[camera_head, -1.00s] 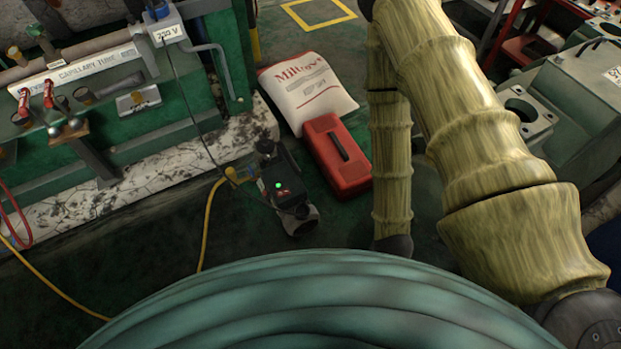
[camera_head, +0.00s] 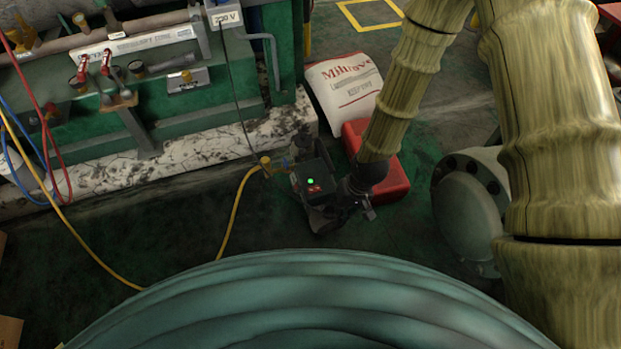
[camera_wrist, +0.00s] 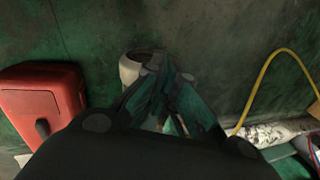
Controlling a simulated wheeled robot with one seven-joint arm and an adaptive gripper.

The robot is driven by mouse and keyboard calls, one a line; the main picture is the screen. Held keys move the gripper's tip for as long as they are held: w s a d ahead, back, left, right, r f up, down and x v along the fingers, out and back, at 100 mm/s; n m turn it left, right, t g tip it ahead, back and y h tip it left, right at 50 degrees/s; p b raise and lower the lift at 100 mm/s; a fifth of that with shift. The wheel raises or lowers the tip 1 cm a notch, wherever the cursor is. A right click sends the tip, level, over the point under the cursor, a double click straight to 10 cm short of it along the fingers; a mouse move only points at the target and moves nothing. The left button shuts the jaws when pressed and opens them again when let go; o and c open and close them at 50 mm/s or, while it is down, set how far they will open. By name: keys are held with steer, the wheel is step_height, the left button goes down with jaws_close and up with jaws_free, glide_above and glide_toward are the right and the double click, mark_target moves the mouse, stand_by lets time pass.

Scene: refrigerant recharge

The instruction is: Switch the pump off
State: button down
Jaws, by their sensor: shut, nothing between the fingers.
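The pump (camera_head: 318,205) is a small dark unit on the floor with a lit green lamp (camera_head: 310,181) on its top and a small red mark just below the lamp. My gripper (camera_head: 350,208) is at the pump's right side, low and close to it; I cannot tell whether they touch. In the wrist view my gripper (camera_wrist: 165,85) is shut and empty. It hides most of the pump there; a pale round end (camera_wrist: 130,66) shows behind the fingers.
A red case (camera_head: 396,186) lies right of the pump, partly behind my arm, with a white sack (camera_head: 345,90) behind it. A yellow hose (camera_head: 237,208) runs from the pump to the left. A green machine on a worn plinth (camera_head: 185,158) stands at left.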

step_height(320, 180, up, 13)
steer(key=n, duration=0.2)
glide_above(314, 190)
steer(key=w, duration=0.3)
steer(key=shift+s+d+f+h, duration=0.1)
steer(key=shift+s+d+h, duration=0.05)
steer(key=shift+d+h, duration=0.25)
steer(key=f+b, duration=0.2)
steer(key=f, duration=0.2)
steer(key=a+f+b, duration=0.1)
steer(key=f+b, duration=0.2)
steer(key=f, duration=0.2)
steer(key=a+f+b, duration=0.1)
steer(key=f+b, duration=0.1)
steer(key=f, duration=0.3)
steer(key=shift+s+b, duration=0.3)
steer(key=shift+s, duration=0.05)
steer(key=shift+w+d, duration=0.1)
steer(key=shift+d, duration=0.05)
